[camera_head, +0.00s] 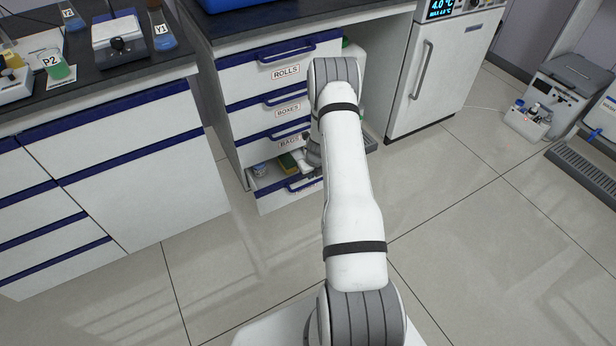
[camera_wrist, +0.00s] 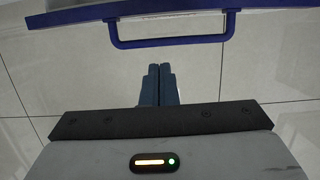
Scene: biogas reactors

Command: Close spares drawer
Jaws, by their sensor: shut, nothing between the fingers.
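The spares drawer (camera_head: 272,201) is the lowest in the white cabinet's stack and stands pulled out. Its inside shows a few small items, and my arm covers its right part and most of its label. In the wrist view, a white panel with a blue edge and a blue bar handle (camera_wrist: 168,42) crosses the top; it looks like this drawer's front. My gripper (camera_wrist: 158,68) is shut and empty. Its fingertips point at the handle, with a small gap between them in the picture.
A white fridge (camera_head: 440,75) stands to the right, and another white cabinet (camera_head: 150,180) to the left. The tiled floor (camera_head: 240,270) in front is clear.

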